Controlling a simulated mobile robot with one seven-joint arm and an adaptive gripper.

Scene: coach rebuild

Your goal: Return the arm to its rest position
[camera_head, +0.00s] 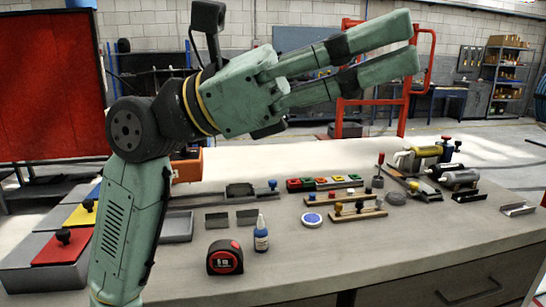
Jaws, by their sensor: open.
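My gripper (400,54) is in the upper middle of the head view, raised above the workbench (330,242). Its two long green fingers point right and slightly up, with a narrow gap between them and nothing held. My green forearm rises at the left of the picture, and my wrist bends to the right from its dark joint. The gripper touches nothing that I can see.
On the bench are a tape measure (225,257), a small blue bottle (261,234), a wooden rack (345,214), metal cylinders (459,178) and lidded boxes (62,245). A red frame (424,75) and a red panel (50,85) stand behind. The bench's front right is clear.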

